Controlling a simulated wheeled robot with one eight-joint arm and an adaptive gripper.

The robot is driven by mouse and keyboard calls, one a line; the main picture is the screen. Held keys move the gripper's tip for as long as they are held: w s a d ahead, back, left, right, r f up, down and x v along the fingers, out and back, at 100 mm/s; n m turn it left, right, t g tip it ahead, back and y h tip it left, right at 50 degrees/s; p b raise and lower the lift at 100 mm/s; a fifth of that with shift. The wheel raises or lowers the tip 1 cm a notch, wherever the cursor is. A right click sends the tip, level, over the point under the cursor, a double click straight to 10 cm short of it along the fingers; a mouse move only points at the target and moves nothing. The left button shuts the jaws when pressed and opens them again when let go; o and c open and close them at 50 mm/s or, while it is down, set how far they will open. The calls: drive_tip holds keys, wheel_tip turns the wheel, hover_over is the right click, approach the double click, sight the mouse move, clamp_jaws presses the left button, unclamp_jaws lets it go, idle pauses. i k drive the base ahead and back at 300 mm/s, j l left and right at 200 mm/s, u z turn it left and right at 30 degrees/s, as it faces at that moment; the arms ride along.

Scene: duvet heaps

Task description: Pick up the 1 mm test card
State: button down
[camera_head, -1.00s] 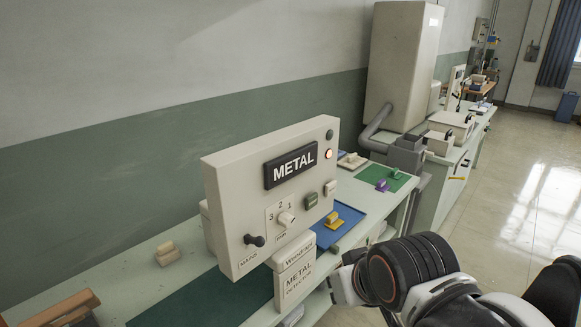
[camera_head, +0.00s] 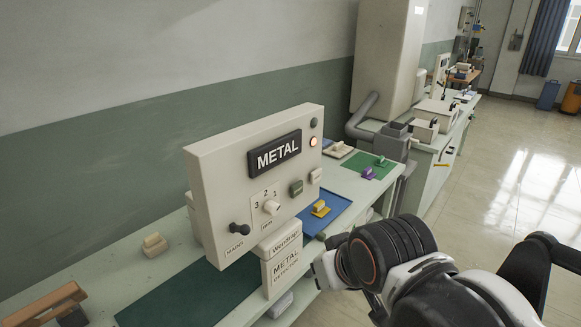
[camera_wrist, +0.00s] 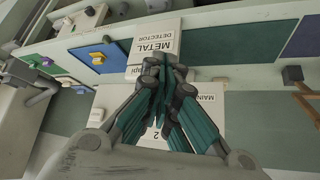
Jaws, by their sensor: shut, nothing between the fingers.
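Several small handled blocks that could be test cards lie on the bench. One is yellow (camera_head: 320,208) on a blue mat (camera_head: 341,212), one purple (camera_head: 368,173) and one green (camera_head: 381,161) on a green mat (camera_head: 357,162). A cream one (camera_head: 339,147) lies behind them. I cannot read a 1 mm mark on any. In the wrist view my gripper (camera_wrist: 165,62) is shut and empty, in front of the metal detector's lettered face. The blue mat also shows there (camera_wrist: 115,64), left of the fingers. In the head view my fingers are not clearly visible.
The metal detector box (camera_head: 210,170) stands tall on the bench, its lamp lit, close to my wrist. A cream block (camera_head: 154,244) and a wooden stand (camera_head: 45,305) lie at the left. A grey pipe (camera_head: 362,115) rises behind the green mat. The floor at right is open.

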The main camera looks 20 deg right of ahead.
sight(320, 209)
drive_tip(key=i+l+z, duration=0.1)
drive_tip(key=l+z, duration=0.25)
drive_tip(key=i+l+z, duration=0.2)
drive_tip(key=l+z, duration=0.2)
